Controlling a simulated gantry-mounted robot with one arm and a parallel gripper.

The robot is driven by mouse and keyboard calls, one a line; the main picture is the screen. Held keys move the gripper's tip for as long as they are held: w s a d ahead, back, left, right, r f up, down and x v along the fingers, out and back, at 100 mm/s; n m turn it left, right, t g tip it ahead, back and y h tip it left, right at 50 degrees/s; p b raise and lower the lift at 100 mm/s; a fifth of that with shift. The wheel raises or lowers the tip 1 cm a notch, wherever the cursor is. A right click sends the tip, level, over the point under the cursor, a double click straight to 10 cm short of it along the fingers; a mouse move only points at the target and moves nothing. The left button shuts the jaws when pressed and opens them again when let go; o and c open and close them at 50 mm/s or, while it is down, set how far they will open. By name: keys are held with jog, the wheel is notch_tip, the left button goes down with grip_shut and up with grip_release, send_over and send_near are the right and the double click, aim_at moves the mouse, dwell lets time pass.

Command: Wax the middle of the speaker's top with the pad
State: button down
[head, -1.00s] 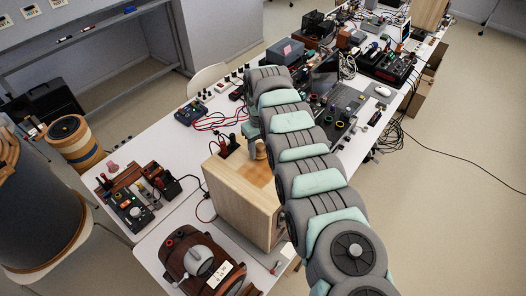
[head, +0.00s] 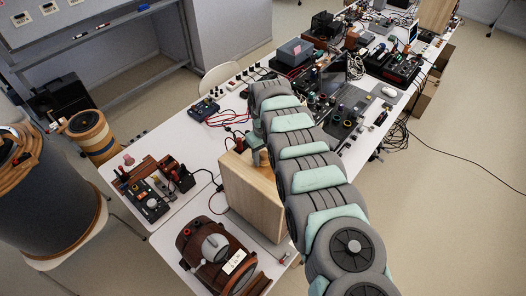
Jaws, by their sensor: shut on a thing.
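The speaker is a pale wooden box (head: 255,203) standing on the white table, left of my arm. Its top shows as a narrow strip, partly covered by my arm, so the middle is largely hidden. My gripper (head: 257,147) is at the far end of the arm, pointing down over the speaker's top. It is shut on the pad, a small tan piece (head: 263,158) just below it. I cannot tell whether the pad touches the top.
A brown device with a grey dial (head: 213,247) stands in front of the speaker. Small electronics (head: 150,190) lie to its left, and red cables (head: 228,118) lie behind. A grey box (head: 295,52) and more equipment crowd the table's far part. Bare white table shows at the left (head: 165,140).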

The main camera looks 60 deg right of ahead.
jog(key=shift+w+a+r+p, duration=0.5)
jog(key=shift+a+r+p, duration=0.1)
jog(key=shift+a, duration=0.2)
jog(key=shift+s+d+r+p, duration=0.1)
jog(key=shift+d+r+p, duration=0.05)
jog(key=shift+r+p, duration=0.3)
jog(key=shift+s+d+r+p, duration=0.1)
jog(key=shift+r+p, duration=0.1)
jog(key=shift+r, duration=0.3)
notch_tip(320, 180, up, 3)
jog(key=shift+f+p, duration=0.1)
jog(key=shift+p, duration=1)
jog(key=shift+r, duration=1)
jog(key=shift+w, duration=0.1)
